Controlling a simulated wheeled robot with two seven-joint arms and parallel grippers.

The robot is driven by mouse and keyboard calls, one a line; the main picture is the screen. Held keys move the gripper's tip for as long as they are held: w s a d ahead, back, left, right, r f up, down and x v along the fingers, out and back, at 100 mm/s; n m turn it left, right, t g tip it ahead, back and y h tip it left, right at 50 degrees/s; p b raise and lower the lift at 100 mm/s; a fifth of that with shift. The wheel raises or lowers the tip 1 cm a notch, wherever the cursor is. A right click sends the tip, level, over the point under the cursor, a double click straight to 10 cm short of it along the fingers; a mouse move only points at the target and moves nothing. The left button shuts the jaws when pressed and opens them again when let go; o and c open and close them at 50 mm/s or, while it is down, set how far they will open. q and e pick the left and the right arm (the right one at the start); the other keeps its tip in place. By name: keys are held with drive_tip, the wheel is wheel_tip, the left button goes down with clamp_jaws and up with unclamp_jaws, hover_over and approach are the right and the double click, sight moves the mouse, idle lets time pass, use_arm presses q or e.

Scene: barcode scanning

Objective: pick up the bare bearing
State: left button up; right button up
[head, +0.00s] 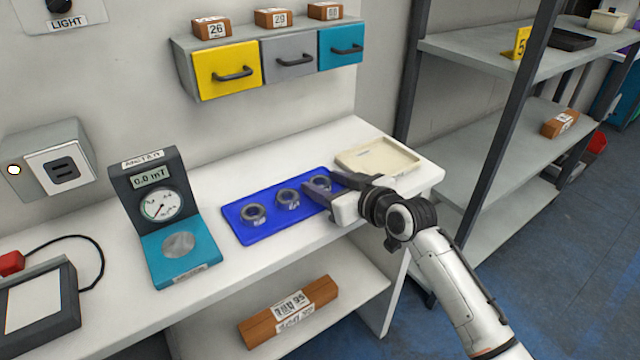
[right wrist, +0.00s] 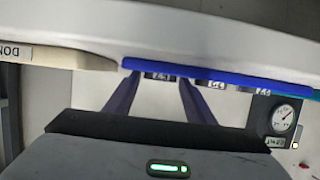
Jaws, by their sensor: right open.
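Three grey ring bearings stand in a row on a blue mat (head: 240,233): a left one (head: 253,212), a middle one (head: 288,197) and a right one (head: 320,183). My right gripper (head: 321,180) is open at the right bearing, one finger on each side. In the right wrist view, tilted upside down, that bearing (right wrist: 160,76) appears between the fingertips (right wrist: 159,79); contact cannot be told. My left gripper is out of view.
A cream tray (head: 412,160) lies right of the mat on the white bench. A teal gauge device (head: 165,215) stands left of the mat. Drawers (head: 290,62) hang on the wall above. A labelled brown box (head: 290,310) lies on the lower shelf.

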drive_tip(key=shift+w+a+f, duration=0.1)
drive_tip(key=shift+w+a, duration=0.05)
drive_tip(key=shift+w, duration=0.05)
drive_tip(key=shift+c, duration=0.5)
drive_tip(key=c, duration=0.7)
drive_tip(key=shift+c, duration=0.6)
